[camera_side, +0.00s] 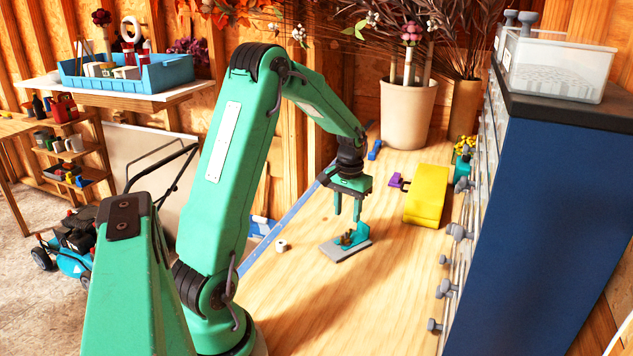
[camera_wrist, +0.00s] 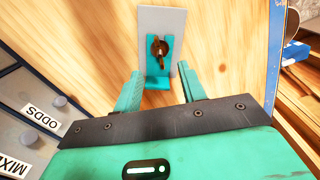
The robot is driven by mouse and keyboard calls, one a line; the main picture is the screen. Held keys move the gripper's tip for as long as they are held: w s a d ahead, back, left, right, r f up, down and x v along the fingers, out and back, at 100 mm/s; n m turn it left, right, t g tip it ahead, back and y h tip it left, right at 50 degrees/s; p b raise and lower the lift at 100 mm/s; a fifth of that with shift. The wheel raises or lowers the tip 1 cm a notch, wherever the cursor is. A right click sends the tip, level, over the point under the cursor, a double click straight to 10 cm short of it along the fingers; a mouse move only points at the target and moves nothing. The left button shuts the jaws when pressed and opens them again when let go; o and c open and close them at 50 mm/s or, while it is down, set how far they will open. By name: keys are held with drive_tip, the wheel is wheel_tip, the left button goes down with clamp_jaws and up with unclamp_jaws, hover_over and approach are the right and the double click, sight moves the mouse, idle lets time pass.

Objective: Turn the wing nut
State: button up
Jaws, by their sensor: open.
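The wing nut (camera_wrist: 158,47) is brownish and sits on a teal bracket (camera_wrist: 158,77) fixed to a pale grey plate (camera_wrist: 176,22). In the side view the plate (camera_side: 338,251) lies on the wooden bench, with the wing nut (camera_side: 346,239) on its teal bracket. In the wrist view the wings run roughly up and down the picture. My gripper (camera_side: 346,219) is open and points down above the bracket. In the wrist view its two teal fingers (camera_wrist: 160,88) stand apart, below the wing nut in the picture, with nothing gripped between them.
A small white roll (camera_side: 281,246) lies left of the plate. A yellow block (camera_side: 427,196), a purple item (camera_side: 397,180) and a blue item (camera_side: 375,149) lie farther back. A blue drawer cabinet (camera_side: 545,220) bounds the right. The front of the bench (camera_side: 350,310) is clear.

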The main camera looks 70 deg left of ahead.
sight(346, 240)
drive_tip(key=shift+f, duration=3.6)
clamp_jaws()
